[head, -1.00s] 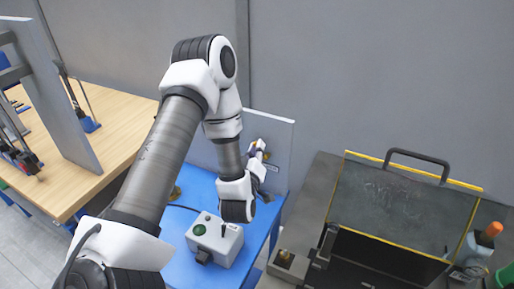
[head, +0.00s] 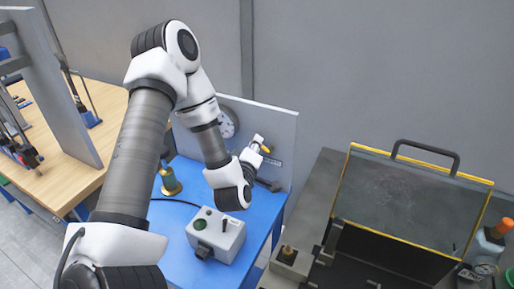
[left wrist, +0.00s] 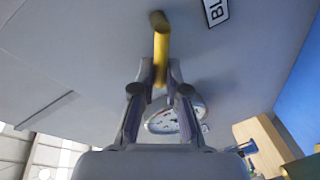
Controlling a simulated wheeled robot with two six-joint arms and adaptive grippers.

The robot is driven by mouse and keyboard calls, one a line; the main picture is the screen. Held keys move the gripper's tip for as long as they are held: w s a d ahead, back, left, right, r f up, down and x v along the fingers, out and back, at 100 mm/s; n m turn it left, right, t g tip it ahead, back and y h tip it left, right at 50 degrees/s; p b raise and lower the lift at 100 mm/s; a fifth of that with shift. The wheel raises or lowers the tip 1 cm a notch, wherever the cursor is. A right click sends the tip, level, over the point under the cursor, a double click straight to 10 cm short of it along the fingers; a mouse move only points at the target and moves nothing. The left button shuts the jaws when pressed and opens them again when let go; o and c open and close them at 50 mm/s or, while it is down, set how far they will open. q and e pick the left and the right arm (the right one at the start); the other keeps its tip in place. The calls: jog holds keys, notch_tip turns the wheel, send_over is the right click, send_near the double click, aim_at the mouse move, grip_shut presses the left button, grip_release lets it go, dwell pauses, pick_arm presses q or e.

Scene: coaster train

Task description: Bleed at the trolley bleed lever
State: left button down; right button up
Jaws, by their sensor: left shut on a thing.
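The yellow bleed lever (head: 265,149) sticks out at the upright grey panel (head: 272,122) on the blue trolley. It also shows in the left wrist view (left wrist: 161,36), running up from between the fingers. My left gripper (head: 257,146) is at the panel, its fingers (left wrist: 160,92) shut on the lever. A label beginning "BL" (left wrist: 216,8) is on the panel beside the lever, its rest cut off. The fingers hide the lever's lower part. My right gripper is in neither view.
A round gauge (head: 227,122) sits on the panel, partly behind my left arm. A grey box with a green button (head: 217,234) and a brass fitting (head: 170,184) stand on the blue trolley top (head: 180,255). A dark yellow-edged lid (head: 410,205) stands open at right.

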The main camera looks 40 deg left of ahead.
aim_at(257, 116)
pick_arm(q)
jog(key=shift+s+a+f+n+h+b, duration=0.1)
jog(key=shift+f+n+h+b, duration=0.3)
jog(key=shift+n, duration=0.45)
jog(key=shift+w+a+f+n+h+b, duration=0.15)
jog(key=shift+f+n+b, duration=0.15)
jog(key=shift+n+b, duration=0.4)
jog(key=shift+s+a+f+n+h+b, duration=0.15)
jog(key=shift+f+n+b, duration=0.25)
jog(key=shift+n, duration=0.55)
jog(key=c, duration=1.2)
grip_release()
notch_tip(257, 116, up, 10)
jog(key=shift+f, duration=0.1)
